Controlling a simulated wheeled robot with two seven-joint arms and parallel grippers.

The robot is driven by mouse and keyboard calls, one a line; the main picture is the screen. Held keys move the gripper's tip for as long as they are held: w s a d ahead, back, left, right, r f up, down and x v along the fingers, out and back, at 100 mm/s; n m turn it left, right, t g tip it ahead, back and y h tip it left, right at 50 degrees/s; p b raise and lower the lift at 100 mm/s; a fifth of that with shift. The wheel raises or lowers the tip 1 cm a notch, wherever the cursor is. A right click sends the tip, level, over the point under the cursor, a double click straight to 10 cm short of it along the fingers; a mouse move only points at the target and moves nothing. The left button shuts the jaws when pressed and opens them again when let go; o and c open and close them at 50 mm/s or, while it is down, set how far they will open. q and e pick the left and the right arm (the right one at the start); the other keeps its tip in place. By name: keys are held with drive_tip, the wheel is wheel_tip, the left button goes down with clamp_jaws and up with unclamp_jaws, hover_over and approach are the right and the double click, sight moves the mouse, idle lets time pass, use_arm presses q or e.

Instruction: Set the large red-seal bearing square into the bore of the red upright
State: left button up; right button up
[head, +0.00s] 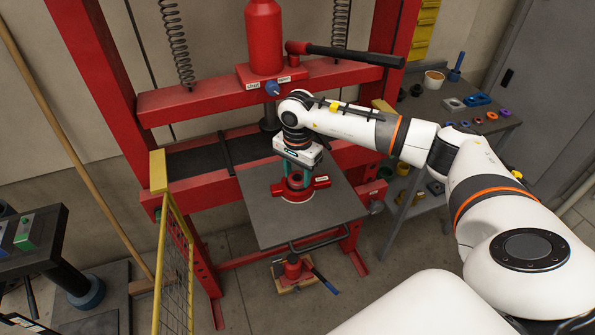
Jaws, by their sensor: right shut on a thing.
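The red upright (314,186) sits on the dark press plate (265,213), with a pale ring at its foot. My right gripper (297,184) points down directly over it, its teal fingers reaching to the upright's top. It is shut on a small dark, round thing between the fingertips, which looks like the large red-seal bearing. The fingers and the upright hide most of it, so I cannot tell whether it is square or inside the bore. My left gripper is out of view.
A red press frame (200,104) surrounds the plate, with a red cylinder (264,40) and a black-handled lever (350,55) above. A yellow mesh guard (172,245) stands at left. A side table (440,112) at right holds several coloured parts. A red jack (294,268) sits below.

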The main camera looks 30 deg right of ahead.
drive_tip(key=shift+f+b, duration=0.1)
drive_tip(key=shift+b, duration=0.2)
idle(0.8)
drive_tip(key=o, duration=1.1)
wheel_tip(320, 180, up, 12)
drive_tip(key=shift+r+b, duration=0.1)
drive_tip(key=shift+b, duration=1.1)
